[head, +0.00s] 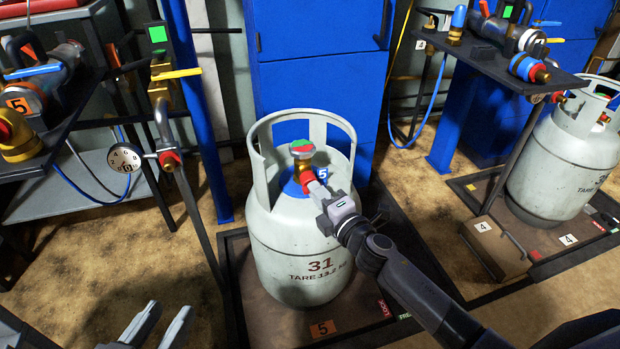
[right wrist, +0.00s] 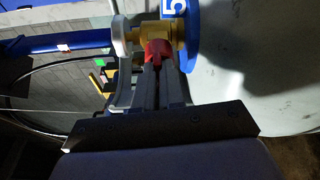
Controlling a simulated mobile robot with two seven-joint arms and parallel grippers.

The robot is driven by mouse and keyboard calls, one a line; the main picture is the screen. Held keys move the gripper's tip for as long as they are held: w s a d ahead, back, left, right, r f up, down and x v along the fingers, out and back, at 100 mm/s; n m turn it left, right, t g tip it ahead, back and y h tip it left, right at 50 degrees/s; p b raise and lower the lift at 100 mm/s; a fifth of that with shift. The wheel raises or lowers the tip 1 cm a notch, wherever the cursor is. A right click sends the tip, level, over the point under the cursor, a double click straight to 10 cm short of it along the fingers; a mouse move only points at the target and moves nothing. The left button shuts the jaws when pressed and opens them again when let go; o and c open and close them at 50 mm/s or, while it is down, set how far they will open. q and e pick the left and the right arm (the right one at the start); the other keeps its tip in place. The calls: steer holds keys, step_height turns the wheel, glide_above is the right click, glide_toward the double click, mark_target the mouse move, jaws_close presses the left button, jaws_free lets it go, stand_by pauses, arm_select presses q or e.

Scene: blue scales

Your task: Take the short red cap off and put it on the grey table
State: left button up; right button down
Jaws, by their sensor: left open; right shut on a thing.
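The short red cap (head: 308,182) sits on the side outlet of the brass valve (head: 303,164) of the grey gas cylinder (head: 300,235) marked 31. My right gripper (head: 318,190) is shut on the cap. In the right wrist view the red cap (right wrist: 158,50) is between the fingertips (right wrist: 160,66), against the brass valve body (right wrist: 158,28). I cannot tell whether it is still threaded on. My left gripper (head: 171,312) is open and empty at the lower left, apart from the cylinder. A grey table top (head: 65,190) shows at the left, partly hidden by the rack.
The cylinder's collar (head: 262,150) rises around the valve. A dark rack with hoses and a gauge (head: 125,158) stands at the left. Blue cabinets (head: 318,80) are behind. A second cylinder (head: 555,165) stands at the right, with a box (head: 497,248) in front of it.

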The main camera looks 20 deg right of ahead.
steer(key=shift+r+n+p, duration=0.25)
steer(key=shift+n+p, duration=0.4)
steer(key=shift+n, duration=0.05)
steer(key=shift+w, duration=0.1)
steer(key=shift+r+n+g+p, duration=0.15)
steer(key=shift+n+g+p, duration=0.2)
steer(key=shift+p, duration=0.2)
steer(key=shift+n+h+p, duration=0.4)
steer(key=shift+n+p, duration=0.7)
steer(key=shift+n, duration=0.05)
